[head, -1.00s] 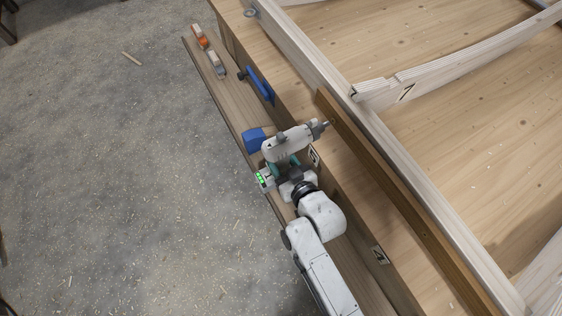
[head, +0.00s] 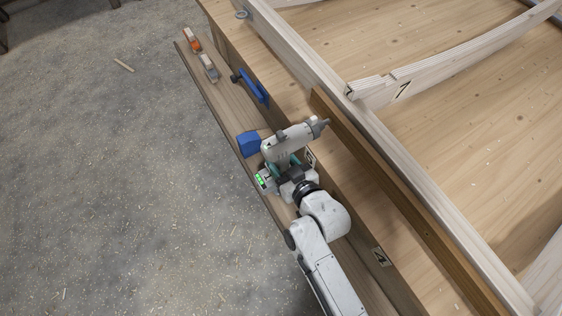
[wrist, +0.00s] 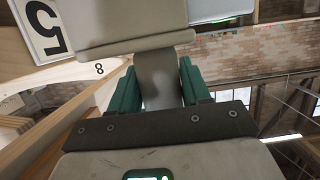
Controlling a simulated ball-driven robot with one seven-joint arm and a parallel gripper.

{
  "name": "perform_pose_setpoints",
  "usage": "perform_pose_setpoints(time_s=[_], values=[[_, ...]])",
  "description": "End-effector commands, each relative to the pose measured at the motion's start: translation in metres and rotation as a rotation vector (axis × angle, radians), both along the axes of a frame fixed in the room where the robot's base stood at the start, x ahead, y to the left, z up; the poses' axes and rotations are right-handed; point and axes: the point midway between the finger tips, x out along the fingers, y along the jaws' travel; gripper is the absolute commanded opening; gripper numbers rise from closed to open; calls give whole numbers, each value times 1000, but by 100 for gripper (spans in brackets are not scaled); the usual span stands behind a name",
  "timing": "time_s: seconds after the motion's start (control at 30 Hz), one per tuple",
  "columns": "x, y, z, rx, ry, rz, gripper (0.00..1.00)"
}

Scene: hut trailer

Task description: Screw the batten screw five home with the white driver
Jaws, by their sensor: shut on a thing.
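The white driver (head: 288,143) is held in my gripper (head: 284,166), its nose pointing right at the dark batten (head: 385,190). Its tip is close to the batten near the far end; contact is not clear. In the wrist view my gripper's teal fingers (wrist: 159,90) are shut around the driver's grey handle (wrist: 158,72). Batten screw five cannot be made out by the driver's tip. The number 5 label (wrist: 44,30) shows in the wrist view, beside the driver.
A blue block (head: 249,144) and a blue clamp-like tool (head: 254,87) lie left of the driver.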

Motion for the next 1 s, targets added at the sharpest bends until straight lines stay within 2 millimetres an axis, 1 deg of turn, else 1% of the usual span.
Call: perform_pose_setpoints(time_s=[0.03, 1.0], values=[[2, 0, 3, 3, -6, -1, 0], [5, -5, 2, 4, -4, -3, 0]])
